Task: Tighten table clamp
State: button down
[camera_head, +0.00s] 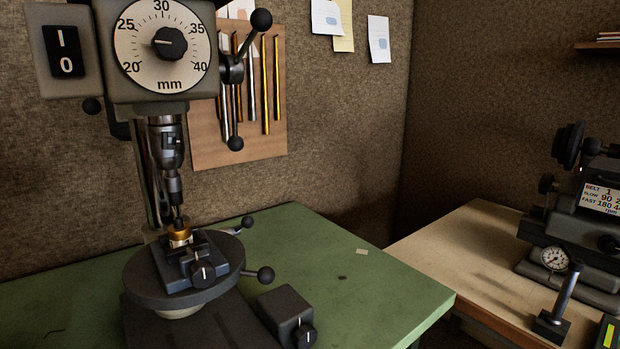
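A drill press stands on the green bench at the left, with a round dark table (150,288) under its chuck (172,145). A short lever with a black ball (265,274) sticks out to the right at the table's edge. A small vise (185,262) with a front knob (203,273) sits on the table, with a brass-coloured ring (180,237) under the drill tip. My gripper is not in view.
A dark box with a knob (285,305) stands right of the press base. The green bench top (380,285) is mostly clear to the right. A beige table (470,250) beyond holds a machine (580,230) and a dial gauge (554,258). Tubes hang on a board (205,145).

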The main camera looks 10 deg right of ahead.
aim_at(247, 222)
jog(key=i+j+z, duration=0.2)
jog(key=i+z, duration=0.15)
jog(key=i+j+z, duration=0.3)
jog(key=i, duration=0.15)
